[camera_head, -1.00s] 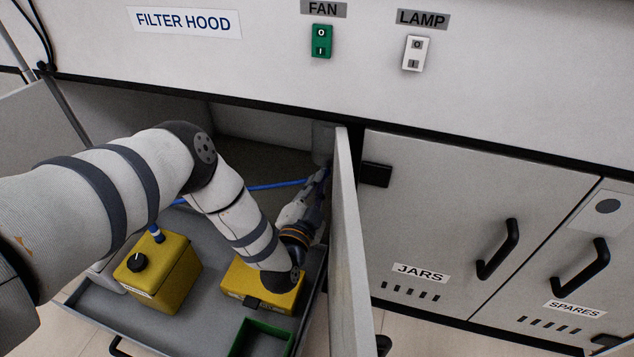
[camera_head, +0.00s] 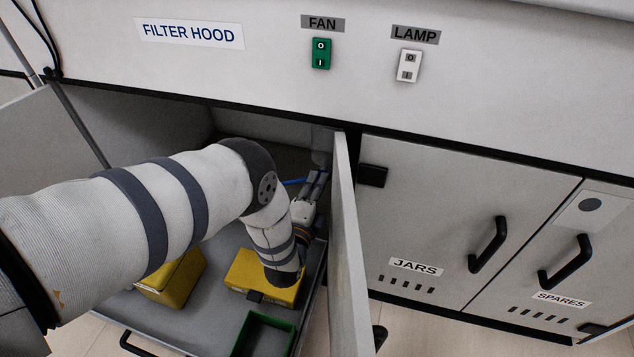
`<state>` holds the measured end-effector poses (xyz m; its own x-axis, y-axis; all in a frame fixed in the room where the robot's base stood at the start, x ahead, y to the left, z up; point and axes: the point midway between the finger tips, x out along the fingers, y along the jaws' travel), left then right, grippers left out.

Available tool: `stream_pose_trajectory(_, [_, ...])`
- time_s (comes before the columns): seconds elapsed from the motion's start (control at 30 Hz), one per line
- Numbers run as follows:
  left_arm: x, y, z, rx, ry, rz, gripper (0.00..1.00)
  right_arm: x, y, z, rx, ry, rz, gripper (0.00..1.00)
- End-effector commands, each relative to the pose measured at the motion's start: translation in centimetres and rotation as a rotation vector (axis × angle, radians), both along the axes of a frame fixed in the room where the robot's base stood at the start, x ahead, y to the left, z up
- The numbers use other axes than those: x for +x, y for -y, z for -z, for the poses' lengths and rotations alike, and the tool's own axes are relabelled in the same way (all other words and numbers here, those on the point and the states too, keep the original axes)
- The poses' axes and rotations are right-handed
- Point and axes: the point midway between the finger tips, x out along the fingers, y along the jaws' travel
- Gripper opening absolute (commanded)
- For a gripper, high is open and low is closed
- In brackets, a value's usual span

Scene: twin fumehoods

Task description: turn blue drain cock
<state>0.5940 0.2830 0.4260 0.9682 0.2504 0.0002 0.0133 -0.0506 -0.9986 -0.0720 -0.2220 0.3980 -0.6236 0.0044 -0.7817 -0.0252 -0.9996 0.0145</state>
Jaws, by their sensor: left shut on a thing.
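My left gripper (camera_head: 317,181) is inside the open cabinet under the filter hood, close beside the open door. It is shut at a blue part, the drain cock (camera_head: 294,182), of which only a short blue piece shows left of the fingers. The rest of the cock is hidden by the fingers and my arm. A grey vertical fitting (camera_head: 321,145) stands just behind the fingertips. My right gripper is not in view.
The open cabinet door (camera_head: 350,240) stands close to the right of my gripper. Below my arm, a pulled-out grey tray (camera_head: 205,295) holds yellow containers (camera_head: 262,275) and a green open box (camera_head: 262,335). Closed JARS (camera_head: 440,215) and SPARES doors lie to the right.

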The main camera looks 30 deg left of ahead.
Motion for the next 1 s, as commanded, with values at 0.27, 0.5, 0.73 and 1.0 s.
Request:
stream_pose_trajectory(0.27, [-0.04, -0.05, -0.01, 0.059, -0.015, -0.001, 0.00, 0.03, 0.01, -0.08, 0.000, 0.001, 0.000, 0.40])
stream_pose_trajectory(0.5, [-0.05, -0.08, 0.01, 0.069, -0.018, -0.002, 0.00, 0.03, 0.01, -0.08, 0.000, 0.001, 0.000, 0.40])
stream_pose_trajectory(0.73, [-0.07, -0.10, 0.03, 0.068, -0.018, -0.002, 0.13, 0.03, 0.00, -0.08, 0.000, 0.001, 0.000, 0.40])
stream_pose_trajectory(1.0, [-0.04, -0.06, 0.02, 0.067, -0.017, -0.001, 0.28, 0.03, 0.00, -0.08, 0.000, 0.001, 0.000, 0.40])
